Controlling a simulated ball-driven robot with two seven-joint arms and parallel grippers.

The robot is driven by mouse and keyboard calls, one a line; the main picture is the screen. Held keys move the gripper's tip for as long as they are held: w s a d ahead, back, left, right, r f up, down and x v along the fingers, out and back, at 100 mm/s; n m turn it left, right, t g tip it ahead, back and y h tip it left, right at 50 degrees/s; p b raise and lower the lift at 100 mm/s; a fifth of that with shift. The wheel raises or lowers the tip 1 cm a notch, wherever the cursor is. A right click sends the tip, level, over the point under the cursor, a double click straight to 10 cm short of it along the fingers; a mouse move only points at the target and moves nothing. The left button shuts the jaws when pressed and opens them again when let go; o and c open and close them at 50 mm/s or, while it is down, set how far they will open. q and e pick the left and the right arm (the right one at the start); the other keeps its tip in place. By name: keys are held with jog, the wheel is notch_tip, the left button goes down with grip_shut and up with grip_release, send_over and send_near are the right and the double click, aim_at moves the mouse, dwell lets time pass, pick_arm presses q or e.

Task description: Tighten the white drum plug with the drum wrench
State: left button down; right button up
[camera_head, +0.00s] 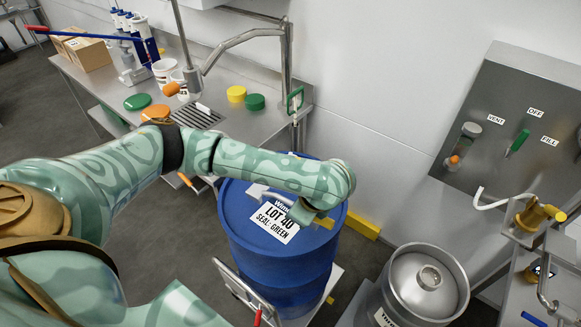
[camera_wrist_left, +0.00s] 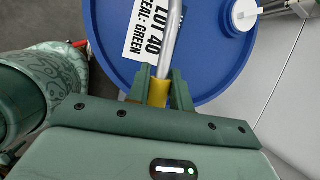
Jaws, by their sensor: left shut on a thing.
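The blue drum (camera_head: 252,258) stands upright with a label reading LOT 40, SEAL: GREEN on its lid. My left gripper (camera_head: 312,215) is low over the drum's lid, shut on the yellow grip of the drum wrench (camera_head: 325,222). In the left wrist view, the fingers (camera_wrist_left: 167,92) hold the yellow end, and the wrench's grey shaft (camera_wrist_left: 170,40) runs away over the lid beside the label. A white round piece (camera_wrist_left: 243,14), possibly the white plug, shows at the lid's edge there. I cannot tell how the wrench head meets a plug. My right gripper is not in view.
A steel keg (camera_head: 415,285) stands right of the drum. The steel counter (camera_head: 85,75) behind holds lids, cups and boxes. A wall panel (camera_head: 510,120) with valve levers is at right. A hand truck (camera_head: 240,290) stands close at the drum's front left.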

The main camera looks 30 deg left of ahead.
pick_arm(q)
jog(key=w+a+r+m+t+h, duration=0.2)
jog(key=w+a+m+h, duration=0.2)
jog(key=w+a+m, duration=0.3)
jog(key=a+m, duration=0.2)
jog(key=m, duration=0.3)
jog(key=shift+w+a+t, duration=0.25)
jog(key=shift+w+t, duration=0.05)
jog(key=shift+t, duration=0.1)
jog(key=shift+s+f, duration=0.1)
jog(key=shift+f, duration=2.2)
